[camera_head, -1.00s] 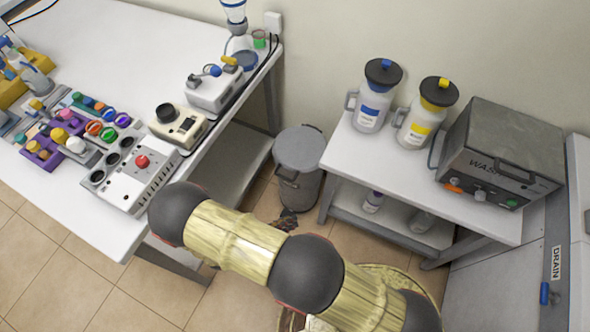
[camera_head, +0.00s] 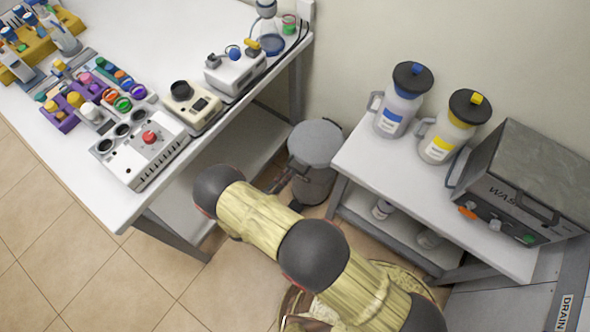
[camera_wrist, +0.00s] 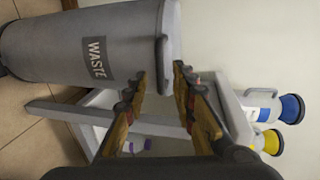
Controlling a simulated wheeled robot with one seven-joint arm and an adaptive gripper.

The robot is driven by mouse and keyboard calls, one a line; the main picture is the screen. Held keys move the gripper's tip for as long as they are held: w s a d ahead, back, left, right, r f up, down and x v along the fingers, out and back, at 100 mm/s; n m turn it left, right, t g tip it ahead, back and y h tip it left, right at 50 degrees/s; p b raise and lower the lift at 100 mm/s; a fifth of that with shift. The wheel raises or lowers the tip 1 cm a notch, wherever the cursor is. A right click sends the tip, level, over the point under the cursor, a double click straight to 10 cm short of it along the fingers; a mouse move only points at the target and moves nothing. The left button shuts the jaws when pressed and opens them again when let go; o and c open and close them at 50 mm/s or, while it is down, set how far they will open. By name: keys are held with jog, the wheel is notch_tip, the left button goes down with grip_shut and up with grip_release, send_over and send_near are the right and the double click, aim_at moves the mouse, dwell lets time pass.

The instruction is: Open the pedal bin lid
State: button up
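The grey pedal bin (camera_head: 314,175) stands on the floor between the two tables in the head view. Its round lid (camera_head: 316,141) looks shut. In the wrist view, the bin (camera_wrist: 75,42) appears sideways with a dark WASTE label. The lid's edge (camera_wrist: 173,30) is at its right, with a grey handle-like bar (camera_wrist: 162,62) along it. My gripper (camera_wrist: 159,76) is open, its two fingers apart on either side of the bar's lower end in the picture. I cannot tell whether they touch it.
The left table (camera_head: 130,228) holds instruments and colored caps. The right table (camera_head: 363,170) carries a blue-labelled jug (camera_head: 396,108), a yellow-labelled jug (camera_head: 447,133) and a washer (camera_head: 525,180). Its leg stands close beside the bin. Tiled floor (camera_head: 60,270) is open at the lower left.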

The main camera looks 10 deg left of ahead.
aim_at(294, 169)
jog(key=b+x, duration=0.1)
jog(key=x, duration=0.4)
jog(key=shift+w+d, duration=0.15)
jog(key=shift+w, duration=0.15)
jog(key=shift+c, duration=1.3)
jog(key=c, duration=0.4)
jog(key=shift+f, duration=0.1)
grip_shut()
